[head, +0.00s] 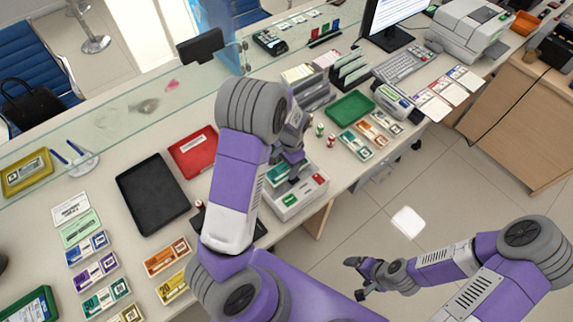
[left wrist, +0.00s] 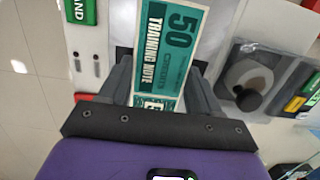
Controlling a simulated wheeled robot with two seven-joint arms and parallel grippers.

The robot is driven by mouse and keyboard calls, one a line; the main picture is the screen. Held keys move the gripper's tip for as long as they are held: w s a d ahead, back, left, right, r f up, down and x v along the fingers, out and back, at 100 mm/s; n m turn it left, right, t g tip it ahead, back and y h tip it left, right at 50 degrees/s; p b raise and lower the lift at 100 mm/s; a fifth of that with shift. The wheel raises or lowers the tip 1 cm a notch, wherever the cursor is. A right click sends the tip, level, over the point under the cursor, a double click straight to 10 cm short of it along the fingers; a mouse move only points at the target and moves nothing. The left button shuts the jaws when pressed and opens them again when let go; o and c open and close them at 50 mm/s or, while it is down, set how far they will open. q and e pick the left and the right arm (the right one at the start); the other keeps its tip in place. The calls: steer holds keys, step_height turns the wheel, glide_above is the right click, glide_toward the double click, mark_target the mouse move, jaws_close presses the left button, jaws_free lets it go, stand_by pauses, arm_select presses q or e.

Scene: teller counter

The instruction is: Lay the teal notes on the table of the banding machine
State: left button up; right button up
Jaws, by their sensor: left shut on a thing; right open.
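The teal notes (left wrist: 168,45), printed "50 credits training note", lie between the fingers of my left gripper (left wrist: 160,88) in the left wrist view. My left gripper (head: 290,170) is shut on them. In the head view it is low over the white banding machine (head: 305,198), with a teal patch of the notes (head: 277,176) showing beside it. The machine's green "BAND" label (left wrist: 82,10) is at upper left in the wrist view. I cannot tell whether the notes touch the machine's table. My right gripper (head: 360,277) is open and empty, over the floor.
A black tray (head: 152,194) and a red tray (head: 193,151) lie left of the machine. A green tray (head: 350,108) and small note bundles (head: 356,146) lie to its right. Several note stacks (head: 95,272) fill the counter's left end. A glass screen (head: 140,108) runs along the back.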

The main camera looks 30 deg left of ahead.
arm_select(q)
steer(key=o, duration=1.1)
steer(key=shift+f, duration=0.1)
steer(key=shift+r, duration=0.25)
step_height(320, 180, up, 12)
steer(key=w+p, duration=0.1)
steer(key=shift+w+d+p, duration=0.2)
steer(key=shift+d+p, duration=0.1)
steer(key=shift+p, duration=0.1)
steer(key=shift+f, duration=0.15)
